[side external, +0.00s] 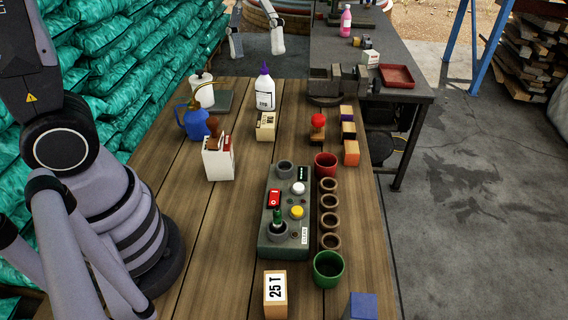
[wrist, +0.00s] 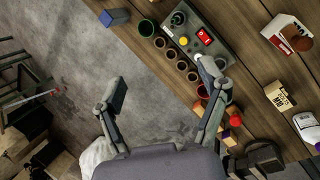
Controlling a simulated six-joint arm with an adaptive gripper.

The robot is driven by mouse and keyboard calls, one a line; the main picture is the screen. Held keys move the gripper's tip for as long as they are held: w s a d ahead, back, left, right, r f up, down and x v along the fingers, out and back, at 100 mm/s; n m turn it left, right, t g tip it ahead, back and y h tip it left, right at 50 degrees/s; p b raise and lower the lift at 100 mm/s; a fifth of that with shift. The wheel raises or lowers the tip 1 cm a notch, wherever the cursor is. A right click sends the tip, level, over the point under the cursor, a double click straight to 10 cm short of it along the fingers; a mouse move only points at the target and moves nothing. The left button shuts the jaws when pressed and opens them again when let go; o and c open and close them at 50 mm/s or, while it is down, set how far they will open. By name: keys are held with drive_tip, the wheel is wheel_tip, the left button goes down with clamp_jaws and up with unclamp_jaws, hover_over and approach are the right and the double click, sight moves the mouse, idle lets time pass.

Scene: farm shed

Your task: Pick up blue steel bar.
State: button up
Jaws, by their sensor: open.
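The blue steel bar (side external: 362,306) shows as a blue block at the bottom edge of the side external view, partly cut off, near the table's right edge. In the wrist view the blue steel bar (wrist: 114,17) lies at the top left, beside the green cup. My gripper (side external: 258,54) shows at the top of the side external view, its fingers pointing down, high and far from the bar. In the wrist view my gripper (wrist: 165,80) is open and empty, its fingers spread wide.
A green cup (side external: 328,267) and a row of brown rings stand near the bar, beside a control box (side external: 268,245). A block marked 25 T (side external: 275,295) stands left of the bar. A red cup (side external: 326,164), small blocks and a vise (side external: 338,82) lie farther back.

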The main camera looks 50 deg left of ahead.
drive_tip(key=w+d+f+n+g+h, duration=0.25)
drive_tip(key=w+d+f+g, duration=0.35)
drive_tip(key=w+d+f, duration=0.3)
drive_tip(key=n+g+h, duration=0.4)
drive_tip(key=g+h, duration=0.2)
approach(362, 296)
drive_tip(key=shift+m+y, duration=0.25)
drive_tip(key=x, duration=0.7)
drive_tip(key=f+x, duration=0.1)
drive_tip(key=x, duration=0.3)
drive_tip(key=shift+d, duration=0.3)
drive_tip(key=c, duration=1.2)
drive_tip(key=shift+c, duration=0.5)
